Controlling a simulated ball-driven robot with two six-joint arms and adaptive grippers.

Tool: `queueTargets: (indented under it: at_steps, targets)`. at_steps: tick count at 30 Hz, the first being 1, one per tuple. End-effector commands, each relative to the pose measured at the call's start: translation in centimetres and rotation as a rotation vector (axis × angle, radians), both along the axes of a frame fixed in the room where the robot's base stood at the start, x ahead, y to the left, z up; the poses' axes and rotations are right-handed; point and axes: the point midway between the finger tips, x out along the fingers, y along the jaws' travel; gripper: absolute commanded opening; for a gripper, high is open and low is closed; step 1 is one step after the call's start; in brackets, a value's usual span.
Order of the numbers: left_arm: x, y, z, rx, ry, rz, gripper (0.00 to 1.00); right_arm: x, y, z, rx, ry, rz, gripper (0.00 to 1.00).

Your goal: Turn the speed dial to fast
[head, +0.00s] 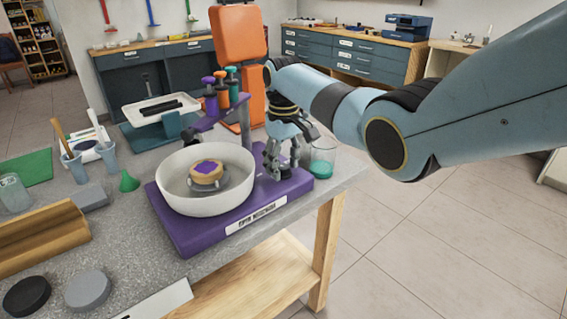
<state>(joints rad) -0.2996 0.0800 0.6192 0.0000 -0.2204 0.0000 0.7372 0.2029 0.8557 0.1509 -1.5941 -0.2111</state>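A purple-based machine (190,240) stands near the front right of the grey worktable. It carries a white bowl (200,200) with a round wooden piece (206,171) inside, topped with a purple patch. A label strip (256,219) runs along the base's front edge. My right gripper (281,172) points down over the right end of the base, beside the bowl. Its fingers hide that spot, and the speed dial cannot be made out; I cannot tell whether they are closed on it. My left gripper is not in view.
A glass with green liquid (322,158) stands close right of the gripper. Purple, orange and green bottles (221,91) stand on a raised arm behind the bowl. A wooden block (40,238), dark and grey discs (87,289), brush cups (75,167) and a green funnel (129,181) lie left.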

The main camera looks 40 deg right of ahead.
Motion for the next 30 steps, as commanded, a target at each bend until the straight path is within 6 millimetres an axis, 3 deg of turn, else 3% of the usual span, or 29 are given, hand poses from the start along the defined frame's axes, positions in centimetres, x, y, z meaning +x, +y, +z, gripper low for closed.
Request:
queueTargets:
  at_steps: [2, 10, 20, 30]
  targets:
    - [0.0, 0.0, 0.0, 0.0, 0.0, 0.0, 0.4, 0.0, 0.0, 0.0, 0.0, 0.0, 0.0, 0.36]
    - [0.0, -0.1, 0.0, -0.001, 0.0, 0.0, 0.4, 0.0, 0.0, 0.0, 0.0, 0.0, 0.0, 0.01]
    - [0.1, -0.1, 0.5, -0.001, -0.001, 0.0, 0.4, 0.0, 0.0, 0.2, 0.001, 0.001, -0.042, 0.0]
    - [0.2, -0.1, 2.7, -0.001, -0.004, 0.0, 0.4, 0.0, 0.0, 0.4, 0.001, 0.002, -0.27, 0.0]
